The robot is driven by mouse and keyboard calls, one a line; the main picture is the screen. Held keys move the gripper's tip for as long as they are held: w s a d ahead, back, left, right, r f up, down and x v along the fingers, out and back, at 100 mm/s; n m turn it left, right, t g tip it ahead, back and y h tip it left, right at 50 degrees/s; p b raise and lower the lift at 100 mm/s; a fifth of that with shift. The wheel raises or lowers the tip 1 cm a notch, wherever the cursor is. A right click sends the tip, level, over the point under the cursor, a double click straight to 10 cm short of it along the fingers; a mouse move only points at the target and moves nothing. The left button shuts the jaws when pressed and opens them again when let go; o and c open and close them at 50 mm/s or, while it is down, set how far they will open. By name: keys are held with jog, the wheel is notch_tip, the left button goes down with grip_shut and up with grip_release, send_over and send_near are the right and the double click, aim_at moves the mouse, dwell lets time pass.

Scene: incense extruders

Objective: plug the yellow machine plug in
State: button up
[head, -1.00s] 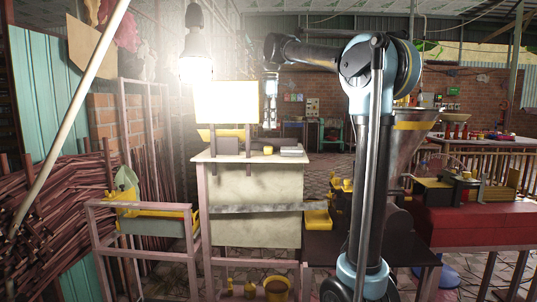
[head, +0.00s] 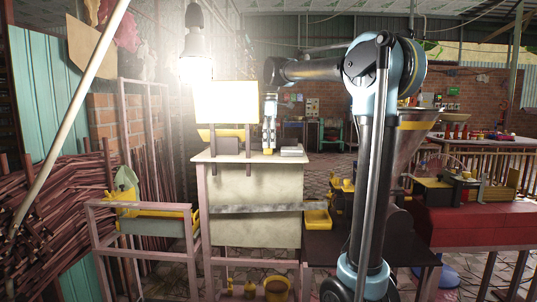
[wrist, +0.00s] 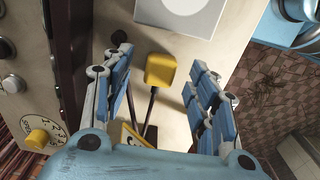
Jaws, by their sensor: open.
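The yellow plug (wrist: 160,71) is a small yellow block with a dark stem or cord, on the pale bench top (wrist: 174,116). In the head view the plug (head: 268,151) shows just below my gripper (head: 269,134). In the wrist view my gripper (wrist: 156,65) is open, with one finger on each side of the plug and visible gaps between. I cannot tell how far above the bench top the fingertips are. A light grey square block (wrist: 180,14) lies beyond the plug; it also shows in the head view (head: 292,151).
A machine panel (wrist: 28,75) with a yellow knob (wrist: 38,139) and dark knobs stands close on the left. The bench edge is to the right, with tiled floor (wrist: 265,90) below. A lit bulb (head: 195,68) hangs at the upper left.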

jog(key=shift+f, duration=1)
jog(key=shift+c, duration=0.5)
jog(key=c, duration=1)
notch_tip(320, 180, up, 10)
